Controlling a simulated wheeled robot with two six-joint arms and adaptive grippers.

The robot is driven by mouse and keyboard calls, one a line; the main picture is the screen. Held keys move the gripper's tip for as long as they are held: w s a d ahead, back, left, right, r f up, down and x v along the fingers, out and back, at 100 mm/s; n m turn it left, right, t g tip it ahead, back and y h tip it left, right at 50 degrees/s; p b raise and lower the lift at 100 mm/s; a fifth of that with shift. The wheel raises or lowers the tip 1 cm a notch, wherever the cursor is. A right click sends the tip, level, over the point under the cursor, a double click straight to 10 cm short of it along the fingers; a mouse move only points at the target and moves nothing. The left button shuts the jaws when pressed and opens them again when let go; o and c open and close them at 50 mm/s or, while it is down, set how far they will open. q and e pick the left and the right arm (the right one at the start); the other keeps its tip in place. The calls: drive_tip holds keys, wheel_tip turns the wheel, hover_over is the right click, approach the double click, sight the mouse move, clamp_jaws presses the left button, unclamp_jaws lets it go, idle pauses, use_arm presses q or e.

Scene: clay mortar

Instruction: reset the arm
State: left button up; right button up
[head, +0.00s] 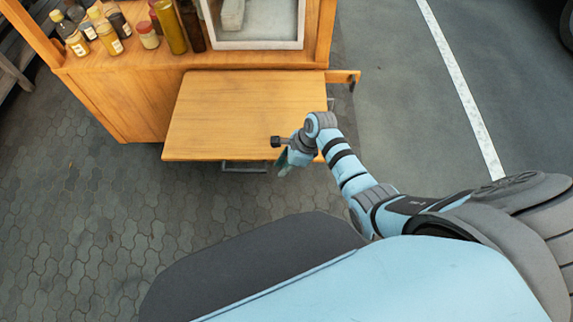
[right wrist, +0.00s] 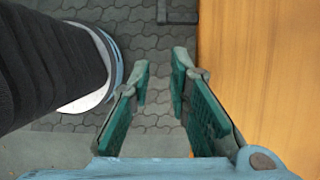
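My right arm reaches from the lower right in the head view. Its right gripper (head: 284,160) hangs at the front right corner of the wooden fold-out table (head: 240,105). In the right wrist view, the green-padded fingers of the right gripper (right wrist: 163,75) are apart with nothing between them, over grey paving. The table's edge (right wrist: 260,80) is just to the right of the fingers. My left gripper is in neither view.
A wooden stall holds several bottles and jars (head: 108,30) and a white-framed tray (head: 255,43) behind the table. Paving (head: 110,220) lies open at left. Asphalt with a white line (head: 455,70) is clear at right.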

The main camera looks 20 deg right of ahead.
drive_tip(key=shift+s+d, duration=0.1)
drive_tip(key=shift+d, duration=0.2)
drive_tip(key=s+d+f+n+h+b, duration=0.1)
drive_tip(key=s+d+f+n+h, duration=0.15)
drive_tip(key=s+f+n, duration=0.55)
drive_tip(key=s+d+f+n+h+b, duration=0.1)
drive_tip(key=s+d+f+n, duration=0.3)
drive_tip(key=s+f, duration=0.8)
drive_tip(key=s+d+f+n, duration=0.1)
drive_tip(key=s+f+n, duration=0.1)
drive_tip(key=s+n, duration=0.3)
drive_tip(key=s+d+f+n+h, duration=0.1)
drive_tip(key=s+f+n, duration=0.2)
drive_tip(key=s, duration=0.9)
drive_tip(key=n, duration=0.3)
drive_tip(key=shift+s+d+g, duration=0.3)
drive_tip(key=shift+s+d, duration=0.05)
drive_tip(key=shift+s, duration=0.05)
drive_tip(key=shift+f+h, duration=0.1)
drive_tip(key=shift+h, duration=0.15)
